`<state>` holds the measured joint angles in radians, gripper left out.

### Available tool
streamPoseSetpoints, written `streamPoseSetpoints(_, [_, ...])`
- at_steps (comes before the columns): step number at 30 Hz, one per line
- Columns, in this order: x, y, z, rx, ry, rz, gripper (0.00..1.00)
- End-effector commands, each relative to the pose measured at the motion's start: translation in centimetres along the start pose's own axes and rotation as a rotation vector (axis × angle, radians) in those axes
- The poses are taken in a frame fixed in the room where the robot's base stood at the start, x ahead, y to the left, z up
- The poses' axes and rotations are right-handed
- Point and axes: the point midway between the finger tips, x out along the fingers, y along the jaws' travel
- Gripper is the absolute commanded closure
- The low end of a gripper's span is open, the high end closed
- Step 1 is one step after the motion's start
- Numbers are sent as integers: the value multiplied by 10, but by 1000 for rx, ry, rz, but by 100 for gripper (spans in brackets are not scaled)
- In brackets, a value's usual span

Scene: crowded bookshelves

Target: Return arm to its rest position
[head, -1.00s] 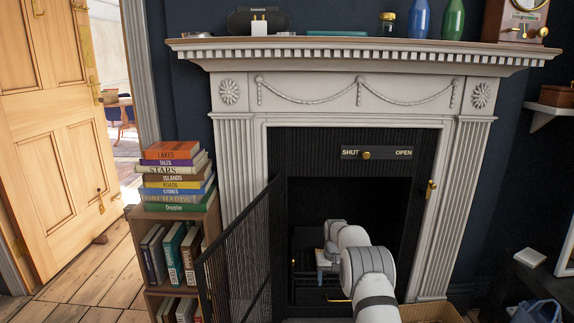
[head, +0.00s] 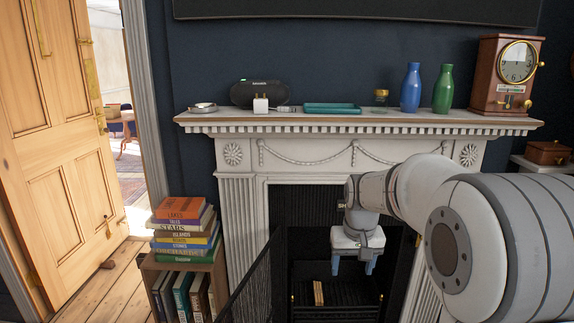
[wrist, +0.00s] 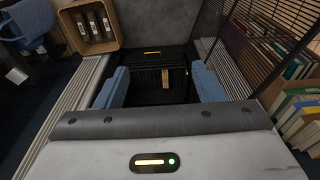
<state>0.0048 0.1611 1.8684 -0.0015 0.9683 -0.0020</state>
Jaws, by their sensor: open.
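My gripper (head: 353,264) hangs in front of the fireplace opening in the head view, its blue fingers pointing down. It also shows in the wrist view (wrist: 160,88), with the two blue fingers wide apart and nothing between them. My arm reaches in from the right side of the head view and bends down at the wrist. A small tan block (head: 318,293) stands in the dark fireplace, left of and beyond the fingers. The same block (wrist: 166,78) shows between and beyond the fingers in the wrist view, apart from them.
The open mesh fire screen (head: 252,290) stands left of the opening. A low bookcase with a book stack (head: 183,230) is further left. The mantel (head: 350,118) above holds bottles (head: 411,88) and a clock (head: 517,75). A wooden crate (wrist: 88,28) shows in the wrist view.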

Motion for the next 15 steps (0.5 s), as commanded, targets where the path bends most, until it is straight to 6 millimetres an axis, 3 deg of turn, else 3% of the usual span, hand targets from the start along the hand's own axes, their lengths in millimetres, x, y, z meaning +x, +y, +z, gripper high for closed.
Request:
streamPoseSetpoints(1, [-37, 0, 18, -1, 11, 0, 37])
streamPoseSetpoints(6, [-97, -1, 85, -3, 35, 0, 37])
streamPoseSetpoints(10, [-130, -1, 136, -4, 53, 0, 37])
streamPoseSetpoints(15, [-152, -1, 188, -5, 70, 0, 37])
